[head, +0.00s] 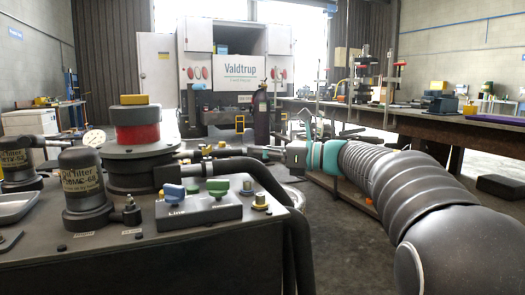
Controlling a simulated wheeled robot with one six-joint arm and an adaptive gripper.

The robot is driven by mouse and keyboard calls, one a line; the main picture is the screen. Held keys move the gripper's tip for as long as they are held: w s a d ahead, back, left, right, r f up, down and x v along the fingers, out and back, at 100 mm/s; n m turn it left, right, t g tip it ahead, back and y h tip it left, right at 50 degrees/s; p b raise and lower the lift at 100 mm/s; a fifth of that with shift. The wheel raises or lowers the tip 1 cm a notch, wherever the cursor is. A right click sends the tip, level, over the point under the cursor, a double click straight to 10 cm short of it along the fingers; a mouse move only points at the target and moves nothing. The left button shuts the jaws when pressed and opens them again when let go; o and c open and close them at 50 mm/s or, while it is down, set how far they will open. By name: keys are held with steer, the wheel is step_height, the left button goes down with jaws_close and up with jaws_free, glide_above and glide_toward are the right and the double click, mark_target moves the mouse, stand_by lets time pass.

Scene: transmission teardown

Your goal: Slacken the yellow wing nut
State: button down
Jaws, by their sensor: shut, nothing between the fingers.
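A yellow bar-shaped piece (134,99), which looks like the yellow wing nut, sits on top of a red cylinder (137,133) on the dark bench at the left. Its fine shape is too small to tell. My arm reaches in from the lower right. My gripper (270,152) is at its end, beyond the teal wrist, pointing left. It is shut and empty, well to the right of the yellow piece and lower in the picture, apart from it. The fingertips are small and hard to make out against the clutter.
A blue knob (175,192) and a green knob (218,187) stand on a dark block at the bench front. A filter canister (82,188), a pressure gauge (94,139) and a thick black hose (262,178) surround the red cylinder. Space above the cylinder is clear.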

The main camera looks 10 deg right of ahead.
mark_target(210, 148)
steer(key=p+x, duration=0.1)
steer(key=x, duration=0.9)
steer(key=shift+a, duration=0.1)
steer(key=shift+a, duration=0.1)
